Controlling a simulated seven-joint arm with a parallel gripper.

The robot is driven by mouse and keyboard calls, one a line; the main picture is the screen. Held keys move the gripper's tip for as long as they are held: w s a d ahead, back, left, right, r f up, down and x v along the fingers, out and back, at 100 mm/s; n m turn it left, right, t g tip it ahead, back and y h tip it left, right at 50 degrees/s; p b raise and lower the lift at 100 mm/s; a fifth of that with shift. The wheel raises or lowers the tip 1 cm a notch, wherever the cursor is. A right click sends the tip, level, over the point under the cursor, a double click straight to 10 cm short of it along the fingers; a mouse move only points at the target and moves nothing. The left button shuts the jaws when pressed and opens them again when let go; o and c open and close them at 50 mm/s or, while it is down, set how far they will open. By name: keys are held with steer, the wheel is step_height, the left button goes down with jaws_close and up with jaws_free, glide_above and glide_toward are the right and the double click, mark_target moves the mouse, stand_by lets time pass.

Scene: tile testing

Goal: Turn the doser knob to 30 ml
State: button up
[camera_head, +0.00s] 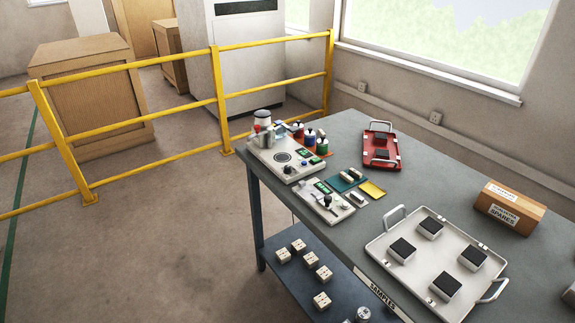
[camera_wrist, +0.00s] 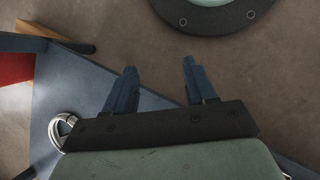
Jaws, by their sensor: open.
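In the head view, two pale control units stand at the left end of the grey workbench (camera_head: 372,170). The larger unit (camera_head: 270,160) has a round dark dial, a small display and a container at its back. The smaller unit (camera_head: 318,203) has a green display and small controls on top. I cannot tell for sure which one is the doser, and the scale markings and knob setting are too small to read. My gripper (camera_wrist: 160,72) shows in the wrist view with its two blue fingers apart and nothing between them. It is not in the head view, and neither unit shows clearly in the wrist view.
Small coloured bottles (camera_head: 310,138) stand behind the larger unit. A red tray (camera_head: 381,147), a large white tray (camera_head: 375,243) with dark-topped blocks and a cardboard box (camera_head: 510,207) share the bench. A yellow railing (camera_head: 218,85) runs behind it. Several blocks lie on the lower shelf (camera_head: 285,277).

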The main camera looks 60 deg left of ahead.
steer(key=w+a+n+t+h, duration=0.2)
steer(key=w+a+n+t, duration=0.45)
steer(key=a, duration=1.05)
steer(key=a+r+n+g+y, duration=0.1)
steer(key=a+r+n, duration=0.1)
steer(key=a+r, duration=0.5)
steer(key=a+r+n+g+y, duration=0.1)
steer(key=a+r+n, duration=0.1)
steer(key=a, duration=0.9)
steer(key=s+a+r+n+g+y, duration=0.2)
steer(key=s+a+r+n, duration=0.4)
steer(key=s+a+r, duration=1.15)
steer(key=s+a+r+n+g, duration=0.15)
steer(key=s+a+r, duration=0.25)
steer(key=r, duration=0.4)
steer(key=s+a+r+n+g, duration=0.1)
steer(key=s+a+r+n, duration=0.15)
steer(key=r, duration=0.55)
step_height(320, 180, up, 23)
steer(key=t+y, duration=0.2)
steer(key=t, duration=0.2)
glide_above(287, 167)
step_height(287, 167, down, 14)
steer(key=shift+w+r, duration=0.15)
steer(key=shift+r, duration=0.1)
